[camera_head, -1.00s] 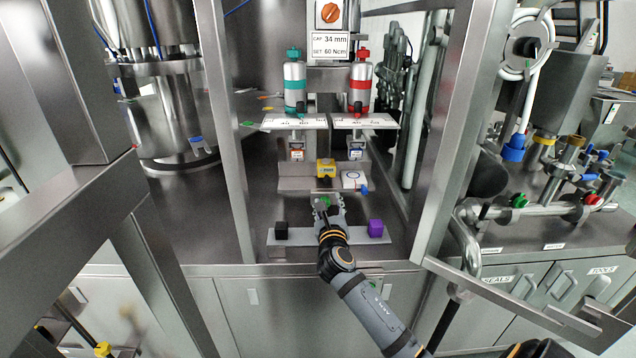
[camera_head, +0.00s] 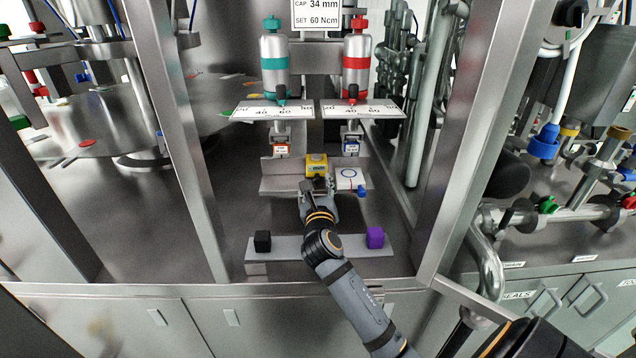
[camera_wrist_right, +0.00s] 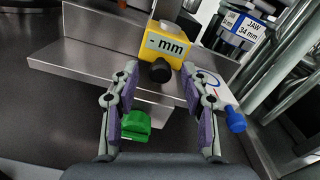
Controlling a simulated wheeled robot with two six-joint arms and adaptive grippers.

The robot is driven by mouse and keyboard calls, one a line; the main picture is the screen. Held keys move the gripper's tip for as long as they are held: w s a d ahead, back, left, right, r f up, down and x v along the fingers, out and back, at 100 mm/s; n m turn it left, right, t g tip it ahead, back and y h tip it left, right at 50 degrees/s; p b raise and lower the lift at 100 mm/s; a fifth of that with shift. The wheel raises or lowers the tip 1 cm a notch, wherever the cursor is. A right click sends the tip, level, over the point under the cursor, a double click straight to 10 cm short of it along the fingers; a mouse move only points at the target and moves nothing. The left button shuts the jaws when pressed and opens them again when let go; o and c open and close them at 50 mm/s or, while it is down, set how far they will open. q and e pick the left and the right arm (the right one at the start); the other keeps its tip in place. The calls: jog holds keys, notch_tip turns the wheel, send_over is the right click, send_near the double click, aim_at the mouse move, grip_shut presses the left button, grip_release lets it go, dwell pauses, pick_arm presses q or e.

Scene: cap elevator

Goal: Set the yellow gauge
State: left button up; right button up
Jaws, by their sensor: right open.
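The yellow gauge (camera_head: 316,164) sits on a raised metal step in the head view, just beyond my right gripper (camera_head: 318,186). In the right wrist view the gauge (camera_wrist_right: 166,46) shows a grey "mm" display and a black knob (camera_wrist_right: 160,71) on its near side. My right gripper (camera_wrist_right: 160,95) is open, its two fingers apart, pointing at the gauge, with the knob seen between the fingertips and nothing held. A green part (camera_wrist_right: 136,126) shows lower down by the left finger; whether they touch I cannot tell. A sign (camera_head: 317,18) reads CAP 34 mm, SET 60 Ncm. My left gripper is not in view.
A white plate with a blue ring (camera_head: 349,178) and a blue knob (camera_head: 361,190) lie right of the gauge. A black cube (camera_head: 262,241) and a purple cube (camera_head: 375,237) sit on the front shelf (camera_head: 290,247). Metal posts (camera_head: 187,140) flank the bay. Two bottles hang above white scales.

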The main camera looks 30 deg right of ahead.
jog(key=shift+s+a+r, duration=0.1)
jog(key=shift+s, duration=0.05)
jog(key=shift+c, duration=0.3)
grip_shut()
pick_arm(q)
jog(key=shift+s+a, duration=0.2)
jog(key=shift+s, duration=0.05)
